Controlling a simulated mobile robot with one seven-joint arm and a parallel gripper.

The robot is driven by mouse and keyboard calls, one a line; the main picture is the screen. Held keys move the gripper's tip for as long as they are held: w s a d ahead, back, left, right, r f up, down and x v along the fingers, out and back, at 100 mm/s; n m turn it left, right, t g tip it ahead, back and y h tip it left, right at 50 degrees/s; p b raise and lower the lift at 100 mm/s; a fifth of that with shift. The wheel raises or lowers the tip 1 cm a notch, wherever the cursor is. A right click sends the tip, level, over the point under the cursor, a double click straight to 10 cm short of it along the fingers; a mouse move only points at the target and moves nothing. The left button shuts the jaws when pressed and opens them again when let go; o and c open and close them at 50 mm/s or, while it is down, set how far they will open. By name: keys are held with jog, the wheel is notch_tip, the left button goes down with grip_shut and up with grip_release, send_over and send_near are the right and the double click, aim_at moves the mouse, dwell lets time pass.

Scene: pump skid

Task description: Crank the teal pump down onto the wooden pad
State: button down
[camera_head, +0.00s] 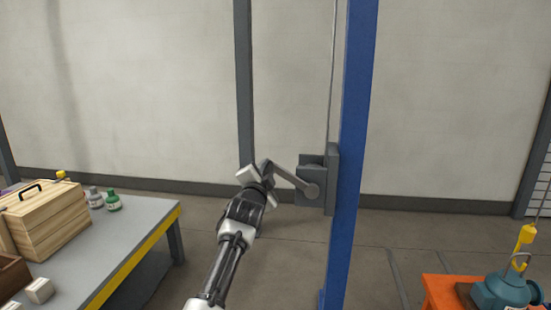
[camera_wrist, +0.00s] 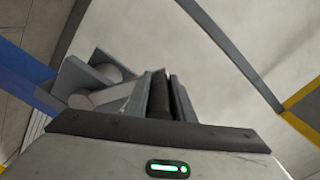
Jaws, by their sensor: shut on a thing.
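The teal pump (camera_head: 506,290) is at the lower right in the head view, below a yellow hook (camera_head: 526,235). A brown edge of the wooden pad (camera_head: 464,294) shows beside the pump, on an orange stand (camera_head: 432,291). I cannot tell whether pump and pad touch. The grey winch (camera_head: 312,172) is on the blue post, with its crank arm (camera_head: 292,177) reaching up and left. My gripper (camera_head: 265,176) is shut on the crank's handle. In the wrist view the dark handle (camera_wrist: 159,97) stands between my fingers, with the crank arm (camera_wrist: 95,98) to its left.
The blue post (camera_head: 357,140) stands just right of the winch. A grey table (camera_head: 150,215) with a yellow edge, at left, carries a wooden box (camera_head: 48,222) and small bottles (camera_head: 112,201). The floor between table and post is clear.

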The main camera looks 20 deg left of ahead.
jog(key=shift+s+a+f+p, duration=0.1)
jog(key=shift+a+f+p, duration=0.15)
jog(key=shift+f, duration=0.4)
jog(key=shift+s+a+f+p, duration=0.15)
jog(key=shift+a+f, duration=0.15)
jog(key=shift+f, duration=0.4)
jog(key=shift+w+a+f+p, duration=0.1)
jog(key=shift+a+f+p, duration=0.15)
jog(key=shift+f, duration=0.4)
jog(key=shift+d+f, duration=0.1)
jog(key=c, duration=1.5)
grip_release()
jog(key=shift+d, duration=0.1)
jog(key=shift+c, duration=0.2)
